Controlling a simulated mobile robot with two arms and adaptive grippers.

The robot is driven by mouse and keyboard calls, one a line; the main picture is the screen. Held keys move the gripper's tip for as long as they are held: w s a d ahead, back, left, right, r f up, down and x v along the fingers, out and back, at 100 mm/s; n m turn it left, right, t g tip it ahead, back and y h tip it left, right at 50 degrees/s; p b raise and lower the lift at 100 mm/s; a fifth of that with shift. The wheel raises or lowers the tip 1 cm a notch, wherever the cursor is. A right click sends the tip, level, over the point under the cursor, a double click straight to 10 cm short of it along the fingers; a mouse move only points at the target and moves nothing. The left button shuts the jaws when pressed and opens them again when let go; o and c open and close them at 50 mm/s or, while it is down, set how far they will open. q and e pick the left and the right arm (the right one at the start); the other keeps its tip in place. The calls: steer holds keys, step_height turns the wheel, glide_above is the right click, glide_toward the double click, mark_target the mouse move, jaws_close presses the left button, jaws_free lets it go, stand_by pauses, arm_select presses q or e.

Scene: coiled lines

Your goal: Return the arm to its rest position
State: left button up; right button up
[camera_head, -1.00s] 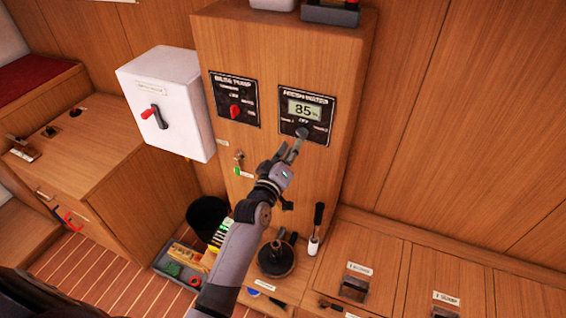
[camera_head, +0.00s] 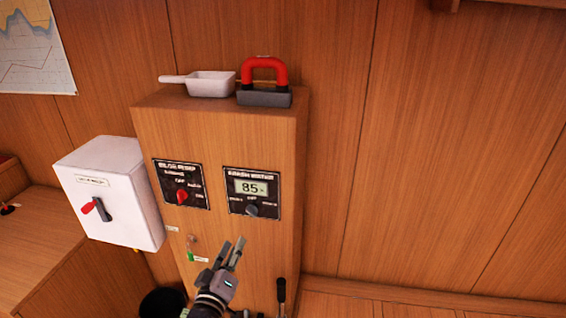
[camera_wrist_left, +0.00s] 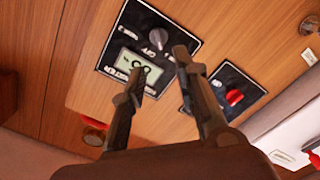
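My left gripper (camera_head: 236,254) is raised in front of the wooden cabinet (camera_head: 222,130), below the fresh water panel (camera_head: 252,188). Its two fingers are apart with nothing between them. The panel has a display reading 85 and a grey knob (camera_head: 252,210), and the fingertips are clear of that knob. In the left wrist view the open fingers (camera_wrist_left: 158,75) show in front of the same panel (camera_wrist_left: 125,85), with the grey knob (camera_wrist_left: 158,40) beyond them. The bilge pump panel (camera_head: 180,184) with its red knob (camera_head: 182,196) is to the left. My right gripper is not in view.
A white box (camera_head: 112,195) with a red-handled switch is on the left. A white scoop (camera_head: 208,84) and a red-handled tool (camera_head: 264,80) stand on top of the cabinet. The right wall is bare.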

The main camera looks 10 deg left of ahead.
arm_select(q)
steer(key=s+d+f+m+g, duration=0.1)
steer(key=s+f+m+g, duration=0.2)
steer(key=f, duration=0.9)
steer(key=s+d+f+m+g+h, duration=0.1)
steer(key=s+f+g, duration=0.2)
steer(key=s+f, duration=0.55)
steer(key=s+d+f+m+g, duration=0.1)
steer(key=s+f+g, duration=0.1)
steer(key=f, duration=1.2)
steer(key=s+a+f+m+g, duration=0.2)
steer(key=s+f, duration=0.5)
steer(key=s, duration=0.4)
steer(key=s+a+f+m+g+y+b, duration=0.1)
steer(key=s+a+f+m+g, duration=0.1)
steer(key=s+f+g, duration=0.2)
steer(key=s+a+f+m+g, duration=0.2)
steer(key=s+f, duration=0.7)
steer(key=s, duration=1.1)
steer(key=shift+f+g+y, duration=0.3)
steer(key=shift+f+g, duration=0.1)
steer(key=shift+g, duration=0.1)
